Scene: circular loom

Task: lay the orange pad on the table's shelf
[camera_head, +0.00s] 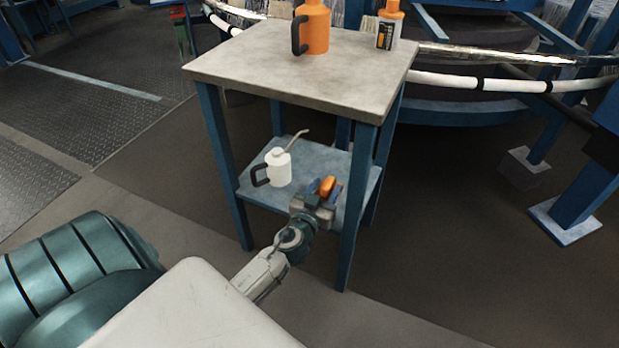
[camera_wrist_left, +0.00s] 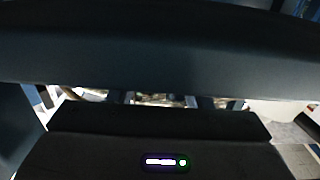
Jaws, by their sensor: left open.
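The orange pad (camera_head: 327,186) shows at the tips of my left gripper (camera_head: 320,192), over the table's lower shelf (camera_head: 225,189). I cannot tell whether the pad rests on the shelf or touches the fingers. The shelf is a light blue board between the blue legs of the table (camera_head: 280,70), under its grey top. My left gripper is open and reaches in from the front, below the tabletop. The left wrist view is mostly dark and the pad cannot be made out there. My right gripper is not in view.
A white oil can (camera_head: 279,167) with a black handle and thin spout stands on the shelf left of the gripper. An orange jug (camera_head: 314,28) and an orange-and-white bottle (camera_head: 388,27) stand on the tabletop. The front right leg (camera_head: 355,200) is close beside my gripper.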

